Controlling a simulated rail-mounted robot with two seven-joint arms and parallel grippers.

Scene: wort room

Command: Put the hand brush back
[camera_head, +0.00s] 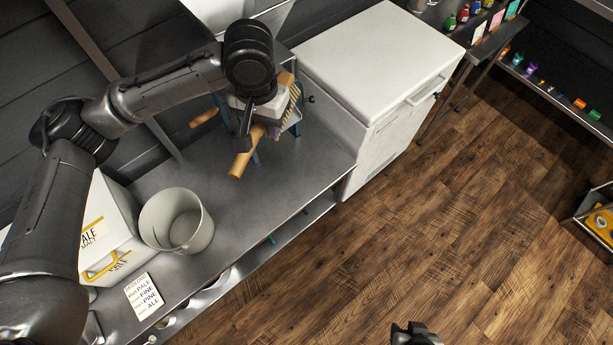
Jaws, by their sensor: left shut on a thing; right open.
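My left gripper (246,128) reaches down from above at the back of the steel bench. It is shut on what looks like the hand brush, whose light wooden handle (242,160) slants down and left below the fingers. The gripper and wrist hide much of the brush, and I cannot tell whether it touches the blue-legged device (290,118) right behind it. My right gripper (415,334) shows only in part at the bottom edge, over the floor; it is open and away from the bench.
A grey bucket (203,232), a white malt box (118,265) and a recipe card (143,296) stand or lie on the bench (255,215). A white chest (370,50) adjoins its right end. Another wooden piece (204,117) sticks out left of the device. The wooden floor is clear.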

